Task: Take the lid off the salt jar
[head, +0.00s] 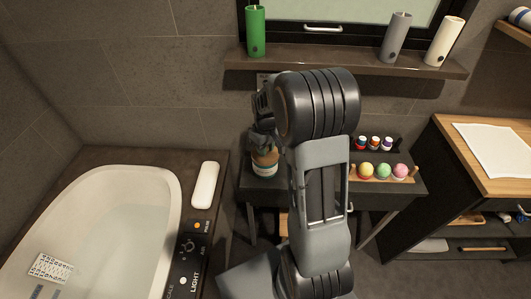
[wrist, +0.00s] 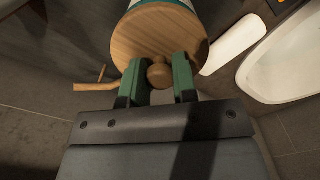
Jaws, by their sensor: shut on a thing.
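The salt jar (head: 264,169) stands on the dark table beside the tub, a white and teal jar with a wooden lid (head: 265,156). In the wrist view the round wooden lid (wrist: 150,32) faces me with its small round knob (wrist: 160,75). The lid sits on the jar; I see no clear gap between them. A strip of the jar's teal and white side (wrist: 192,4) shows behind the lid. My gripper (wrist: 160,68) is shut on the lid's knob, one green finger on each side. In the head view my arm partly hides the gripper above the jar.
A bathtub (head: 95,185) with a white bottle-like object (head: 205,185) on its rim stands left. Right of my arm are coloured balls (head: 383,171) in a wooden holder and several small bottles (head: 375,143). A shelf (head: 340,63) with candles hangs above.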

